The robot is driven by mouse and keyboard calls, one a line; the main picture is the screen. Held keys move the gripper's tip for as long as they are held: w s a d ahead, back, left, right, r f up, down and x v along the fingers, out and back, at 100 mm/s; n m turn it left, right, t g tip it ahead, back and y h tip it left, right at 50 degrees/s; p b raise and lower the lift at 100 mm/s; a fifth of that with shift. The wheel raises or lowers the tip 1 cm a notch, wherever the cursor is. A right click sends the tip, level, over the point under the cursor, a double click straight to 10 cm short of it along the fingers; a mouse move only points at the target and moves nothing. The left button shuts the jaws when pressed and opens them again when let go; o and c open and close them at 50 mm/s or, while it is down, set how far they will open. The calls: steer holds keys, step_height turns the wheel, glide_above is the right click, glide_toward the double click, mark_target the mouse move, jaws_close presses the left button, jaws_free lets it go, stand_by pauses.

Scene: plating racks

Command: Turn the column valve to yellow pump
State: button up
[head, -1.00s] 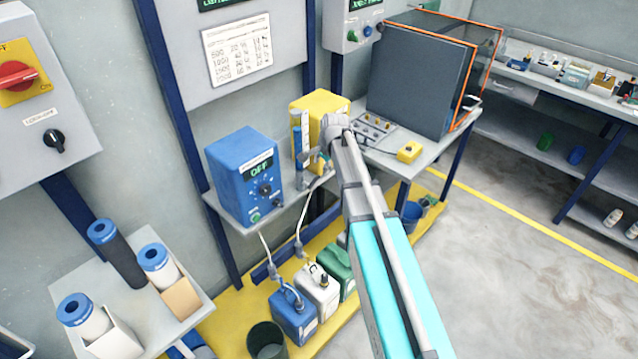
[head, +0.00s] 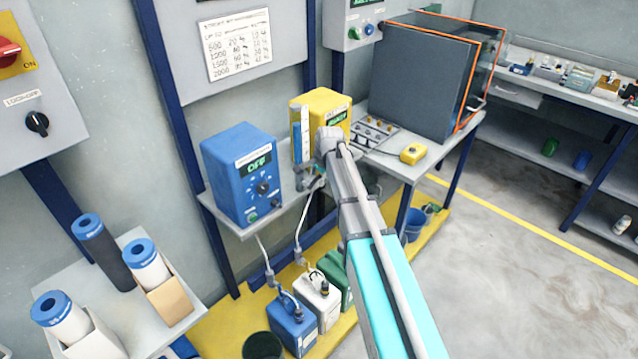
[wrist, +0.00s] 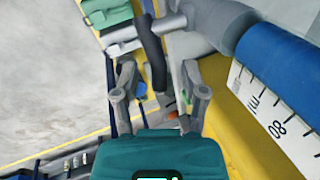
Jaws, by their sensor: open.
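The yellow pump (head: 322,103) stands on a wall shelf in the head view, with a lit green display. The blue pump (head: 240,180) stands left of it and its display reads OFF. The column (head: 301,130), blue with a white scale, stands between them; it shows large at the right of the wrist view (wrist: 285,120). A grey pipe fitting (wrist: 205,22) joins the column's end, and a black bar (wrist: 152,50), perhaps the valve handle, runs beside it. My gripper (wrist: 160,72) is open, with the bar's lower end appearing between its fingers. Contact is unclear. My arm hides part of the column's foot in the head view.
Blue, white and green jugs (head: 318,305) stand on the yellow floor platform (head: 225,325) below, with hoses rising to the shelf. A bench (head: 440,150) with a dark glazed cabinet (head: 420,85) stands right. Filter cartridges (head: 100,250) stand on a table at left.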

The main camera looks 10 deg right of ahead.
steer(key=shift+w+f+b, duration=0.15)
steer(key=shift+f+b, duration=0.15)
steer(key=shift+f, duration=0.2)
